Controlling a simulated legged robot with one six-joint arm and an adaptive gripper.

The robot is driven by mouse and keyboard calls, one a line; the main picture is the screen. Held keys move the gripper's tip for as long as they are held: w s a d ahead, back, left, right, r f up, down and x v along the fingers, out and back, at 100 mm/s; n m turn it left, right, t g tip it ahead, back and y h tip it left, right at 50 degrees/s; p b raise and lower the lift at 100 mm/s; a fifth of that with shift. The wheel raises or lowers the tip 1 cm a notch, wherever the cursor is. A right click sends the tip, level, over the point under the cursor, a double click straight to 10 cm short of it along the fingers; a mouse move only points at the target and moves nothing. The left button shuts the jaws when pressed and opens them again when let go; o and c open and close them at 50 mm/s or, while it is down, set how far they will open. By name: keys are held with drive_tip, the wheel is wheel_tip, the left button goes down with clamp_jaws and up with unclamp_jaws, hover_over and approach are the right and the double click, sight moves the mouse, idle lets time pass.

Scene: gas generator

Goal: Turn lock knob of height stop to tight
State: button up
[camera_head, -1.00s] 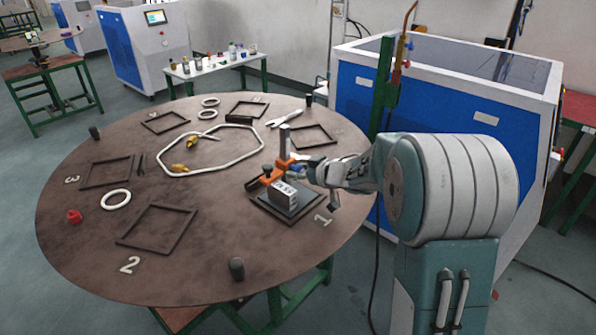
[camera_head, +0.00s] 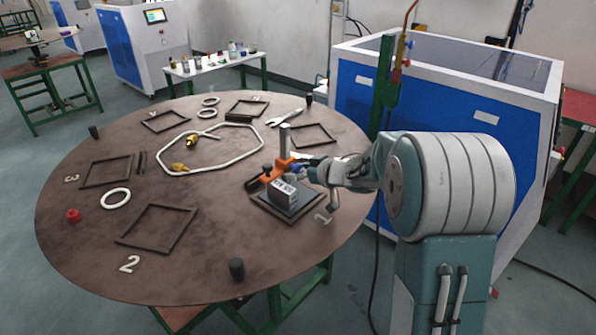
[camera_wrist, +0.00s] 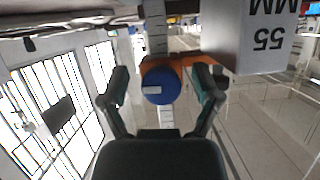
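The height stop has an upright grey post (camera_head: 285,138) with an orange slider (camera_head: 279,168) on it, standing on the round table. Its blue lock knob (camera_wrist: 160,84) is in the middle of the wrist view, with a pale mark on its face. In the head view the knob (camera_head: 294,170) is small and partly covered by my gripper (camera_head: 306,173). In the wrist view my gripper (camera_wrist: 161,88) is open, one finger on each side of the knob, with visible gaps. A grey block marked 55 MM (camera_head: 284,190) stands beside the post and also shows in the wrist view (camera_wrist: 262,38).
The block stands on a dark square base (camera_head: 262,207) near the table number 1. The brown round table (camera_head: 90,245) also carries square frames, white rings, a white cable loop (camera_head: 235,162) and a wrench (camera_head: 285,117). A blue and white machine (camera_head: 450,115) stands behind my arm.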

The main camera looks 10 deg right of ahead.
drive_tip(key=shift+r, duration=0.15)
drive_tip(key=shift+s+d+r, duration=0.15)
drive_tip(key=shift+s+d, duration=0.05)
drive_tip(key=shift+s, duration=0.05)
drive_tip(key=v, duration=1.1)
drive_tip(key=shift+d, duration=0.2)
drive_tip(key=s+d+r+m+t+h, duration=0.25)
drive_tip(key=s+r+m+h, duration=0.35)
drive_tip(key=r+h, duration=0.35)
drive_tip(key=s+a+f+g, duration=0.2)
drive_tip(key=s+a, duration=0.1)
drive_tip(key=s, duration=0.4)
drive_tip(key=s+a+f+g+y, duration=0.1)
drive_tip(key=s+a+f+g, duration=0.2)
drive_tip(key=s, duration=0.4)
drive_tip(key=s+a+f+g, duration=0.2)
drive_tip(key=s+a, duration=0.1)
drive_tip(key=s, duration=0.5)
drive_tip(key=shift+f+m+g, duration=0.3)
drive_tip(key=shift+f+g, duration=0.05)
drive_tip(key=shift+f, duration=0.05)
drive_tip(key=shift+s+a+y, duration=0.1)
drive_tip(key=shift+y, duration=0.15)
